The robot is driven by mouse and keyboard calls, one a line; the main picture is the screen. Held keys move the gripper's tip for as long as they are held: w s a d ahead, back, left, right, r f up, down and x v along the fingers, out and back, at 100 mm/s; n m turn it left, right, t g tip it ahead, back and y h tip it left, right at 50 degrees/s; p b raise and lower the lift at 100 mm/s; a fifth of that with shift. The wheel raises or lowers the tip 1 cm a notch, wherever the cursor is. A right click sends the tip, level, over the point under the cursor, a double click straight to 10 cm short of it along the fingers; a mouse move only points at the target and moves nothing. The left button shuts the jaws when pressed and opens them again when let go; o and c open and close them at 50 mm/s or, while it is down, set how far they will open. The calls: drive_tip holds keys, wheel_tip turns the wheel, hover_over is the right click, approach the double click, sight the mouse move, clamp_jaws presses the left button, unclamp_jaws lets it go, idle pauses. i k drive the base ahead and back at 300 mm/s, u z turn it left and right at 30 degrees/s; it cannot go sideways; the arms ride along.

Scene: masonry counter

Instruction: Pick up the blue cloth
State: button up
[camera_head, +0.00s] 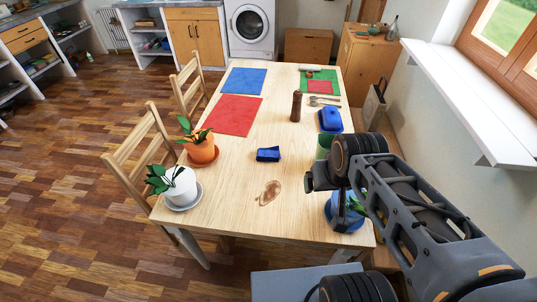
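A small folded blue cloth (268,154) lies on the middle of the wooden table (222,178). My arm reaches in from the lower right, over the table's right side. My gripper (343,212) hangs at the arm's end, to the right of and nearer than the cloth, apart from it. It is in front of a blue pot or saucer with green leaves (345,225), which it partly hides. The fingers are dark and small here, so I cannot tell whether they are open or shut.
A brown stain (268,192) is in front of the cloth. Potted plants (201,151) (181,187) stand at left. Red (233,115) and blue (244,80) mats, a brown mill (296,106) and a blue butter dish (330,120) are farther back. Table around the cloth is clear.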

sight(273, 153)
drive_tip(key=z, duration=1.45)
drive_tip(key=k, duration=1.1)
drive_tip(key=u, duration=1.5)
drive_tip(key=i, duration=1)
drive_tip(key=z, duration=0.05)
